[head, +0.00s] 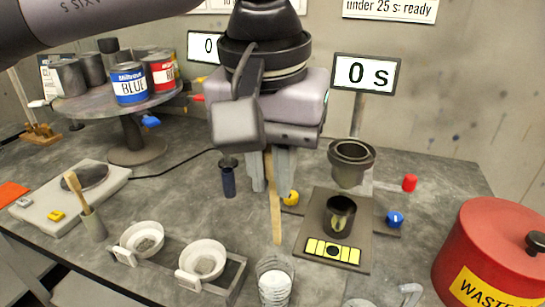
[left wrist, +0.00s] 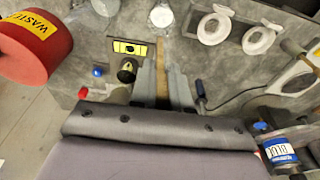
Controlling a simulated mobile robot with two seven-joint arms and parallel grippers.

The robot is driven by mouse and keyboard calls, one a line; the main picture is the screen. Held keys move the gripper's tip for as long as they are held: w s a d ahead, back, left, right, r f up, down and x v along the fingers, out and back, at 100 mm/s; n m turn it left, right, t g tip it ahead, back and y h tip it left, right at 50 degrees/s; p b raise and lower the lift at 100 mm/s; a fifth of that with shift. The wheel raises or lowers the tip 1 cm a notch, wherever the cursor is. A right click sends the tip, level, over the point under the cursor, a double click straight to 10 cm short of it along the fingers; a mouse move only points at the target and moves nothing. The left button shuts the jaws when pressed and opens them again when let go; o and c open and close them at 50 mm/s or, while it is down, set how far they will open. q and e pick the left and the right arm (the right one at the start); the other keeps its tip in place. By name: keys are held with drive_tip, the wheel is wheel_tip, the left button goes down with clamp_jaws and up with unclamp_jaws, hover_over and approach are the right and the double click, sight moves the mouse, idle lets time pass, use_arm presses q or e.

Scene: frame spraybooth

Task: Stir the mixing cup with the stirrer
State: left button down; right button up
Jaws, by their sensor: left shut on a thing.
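My left gripper (head: 271,184) points down over the middle of the bench, shut on the stirrer, a flat wooden stick (head: 275,215). The stirrer hangs nearly upright and also shows between the fingers in the left wrist view (left wrist: 162,65). A clear cup with whitish contents, which looks like the mixing cup (head: 274,284), stands at the front edge of the head view and at the top of the left wrist view (left wrist: 161,15). The stirrer's lower end shows beyond the cup's rim, apart from it. My right gripper is not in view.
A dark cup (head: 339,215) stands on a pad below a funnel-like cup (head: 350,165). Two white strainers (head: 203,259) sit in a holder at front left. A dark-handled tool (head: 228,178) stands left of the gripper. A red waste bin (head: 487,250) is at right.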

sight(272, 203)
use_arm(q)
drive_tip(key=shift+s+f+b, duration=0.15)
drive_tip(key=shift+f+b, duration=0.45)
drive_tip(key=shift+f, duration=0.25)
wheel_tip(272, 203, down, 3)
drive_tip(key=shift+r+b, duration=0.15)
drive_tip(key=shift+b, duration=1.1)
drive_tip(key=shift+s+a+f+b, duration=0.1)
drive_tip(key=shift+f+b, duration=1.5)
drive_tip(key=shift+f, duration=0.6)
drive_tip(key=shift+s+f+b, duration=0.1)
drive_tip(key=shift+f+b, duration=1.45)
drive_tip(key=shift+f, duration=0.65)
